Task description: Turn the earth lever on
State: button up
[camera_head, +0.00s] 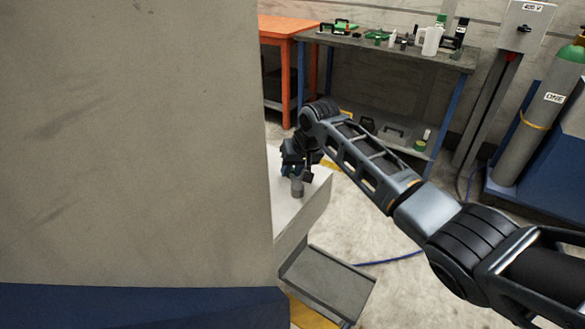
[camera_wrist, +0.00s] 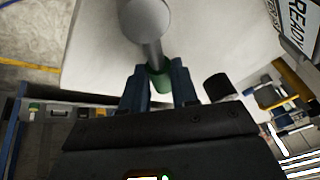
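In the wrist view, a lever-like part shows between my fingers: a pale grey round knob (camera_wrist: 147,18) on a grey shaft, with a green section (camera_wrist: 160,80) at its lower end. My gripper's (camera_wrist: 160,88) two blue fingers stand apart, one on each side of the green section. I cannot tell whether they touch it. In the head view my gripper (camera_head: 296,168) is at the white panel (camera_head: 312,205), just beside a short grey cylinder (camera_head: 297,186). The panel's face is mostly hidden there. No label naming the earth lever is readable.
A black knob-like cylinder (camera_wrist: 218,87) sits right of my fingers. A sign reading "READY" (camera_wrist: 298,18) is at upper right. A large grey cabinet wall (camera_head: 130,140) fills the head view's left. A grey ledge (camera_head: 325,280) lies below the panel. A workbench (camera_head: 400,50) stands behind.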

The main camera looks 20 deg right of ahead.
grip_shut()
